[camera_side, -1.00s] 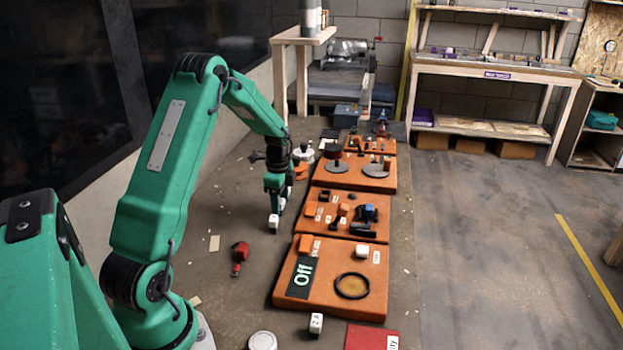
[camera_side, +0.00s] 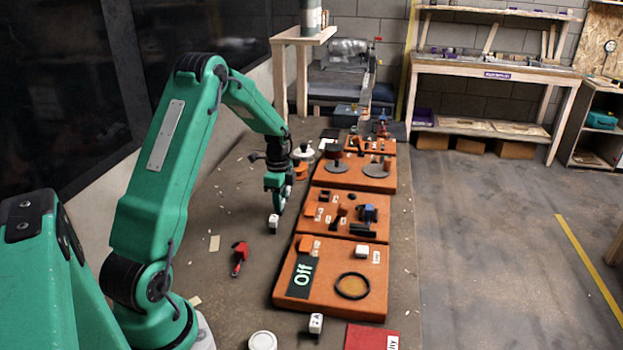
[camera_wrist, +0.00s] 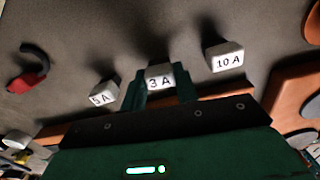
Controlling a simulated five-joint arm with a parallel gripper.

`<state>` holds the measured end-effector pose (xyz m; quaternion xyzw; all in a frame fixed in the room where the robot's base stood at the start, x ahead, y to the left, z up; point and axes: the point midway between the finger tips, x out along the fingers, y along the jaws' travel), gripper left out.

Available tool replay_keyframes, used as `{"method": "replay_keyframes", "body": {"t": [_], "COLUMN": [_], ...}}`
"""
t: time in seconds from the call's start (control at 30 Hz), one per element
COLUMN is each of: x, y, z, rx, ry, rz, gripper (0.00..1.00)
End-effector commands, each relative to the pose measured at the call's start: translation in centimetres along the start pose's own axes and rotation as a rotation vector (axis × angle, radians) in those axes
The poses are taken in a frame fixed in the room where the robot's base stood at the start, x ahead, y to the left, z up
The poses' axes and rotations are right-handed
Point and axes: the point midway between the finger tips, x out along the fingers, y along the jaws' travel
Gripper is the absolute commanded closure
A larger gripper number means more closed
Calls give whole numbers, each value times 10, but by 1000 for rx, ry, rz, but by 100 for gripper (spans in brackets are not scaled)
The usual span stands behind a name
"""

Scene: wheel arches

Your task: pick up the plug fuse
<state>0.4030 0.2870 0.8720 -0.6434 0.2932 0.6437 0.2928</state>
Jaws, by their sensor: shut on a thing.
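A small white plug fuse marked 3 A (camera_wrist: 160,78) is between the two green fingers of my gripper (camera_wrist: 165,92) in the wrist view. The fingers are shut on it. In the side view my gripper (camera_side: 277,204) points down over the bench, left of the orange boards, with a small white block (camera_side: 273,221) at its tip. In the wrist view a white block marked 5 A (camera_wrist: 103,93) is to the left of the held fuse and one marked 10 A (camera_wrist: 225,57) is to the right. Whether the held fuse touches the bench is unclear.
Orange boards with fitted parts, such as the one with the Off sign (camera_side: 340,300), line the right of the bench. A red tool (camera_side: 240,256), a white block (camera_side: 316,323) and a round white lid (camera_side: 262,341) lie nearer. Bare bench shows around the red tool.

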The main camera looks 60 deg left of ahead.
Motion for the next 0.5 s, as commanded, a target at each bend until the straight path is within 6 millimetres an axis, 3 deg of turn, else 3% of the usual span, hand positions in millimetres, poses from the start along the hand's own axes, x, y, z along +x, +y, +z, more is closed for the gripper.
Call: {"method": "replay_keyframes", "body": {"t": [0.37,0.5], "x": [-39,-53], "y": [-1,12], "z": [0,-18], "rx": [0,5], "ry": [1,0], "rz": [-6,-3], "gripper": [91,91]}}
